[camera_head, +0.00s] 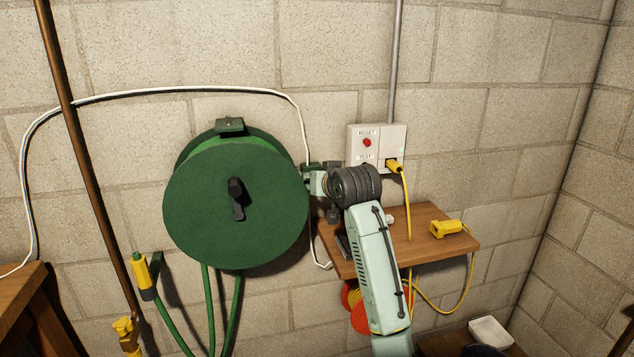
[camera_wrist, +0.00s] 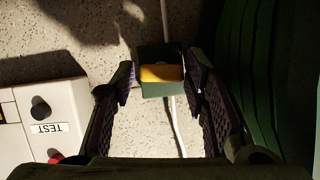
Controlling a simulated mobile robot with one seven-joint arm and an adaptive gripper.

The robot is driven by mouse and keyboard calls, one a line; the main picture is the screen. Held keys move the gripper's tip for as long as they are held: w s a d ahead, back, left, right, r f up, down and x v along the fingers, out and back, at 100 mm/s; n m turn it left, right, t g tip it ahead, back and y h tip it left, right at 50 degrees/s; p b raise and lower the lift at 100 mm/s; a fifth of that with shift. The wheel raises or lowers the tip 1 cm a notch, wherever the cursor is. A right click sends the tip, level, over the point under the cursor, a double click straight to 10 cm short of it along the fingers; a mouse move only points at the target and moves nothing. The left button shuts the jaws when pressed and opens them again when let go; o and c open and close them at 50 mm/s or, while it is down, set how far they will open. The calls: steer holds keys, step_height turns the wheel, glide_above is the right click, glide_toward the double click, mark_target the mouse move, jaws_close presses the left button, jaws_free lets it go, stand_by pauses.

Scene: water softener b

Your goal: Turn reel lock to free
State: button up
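A small dark green block with a yellow face (camera_wrist: 161,73), seemingly the reel lock, sits between my fingertips in the wrist view. It also shows as a dark green shape (camera_head: 311,167) at the right edge of the green hose reel (camera_head: 220,215) in the head view; its setting is not readable. My gripper (camera_wrist: 162,66) is open, one finger on each side of the block, with narrow gaps that make contact hard to judge. In the head view my gripper (camera_head: 318,184) is beside the reel's right rim, partly hidden by my wrist. A black crank (camera_head: 237,199) is on the reel's face.
A white outlet box (camera_head: 376,145) with a red button is just right of my wrist. It shows close to my left finger in the wrist view (camera_wrist: 40,125). A white cable (camera_wrist: 175,125) runs behind the block. A wooden shelf (camera_head: 437,257) is below the outlet.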

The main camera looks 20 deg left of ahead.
steer(key=shift+o, duration=0.9)
steer(key=shift+s+a+r, duration=0.1)
steer(key=shift+s, duration=0.05)
steer(key=v, duration=0.8)
steer(key=shift+d, duration=0.2)
steer(key=shift+w, duration=0.2)
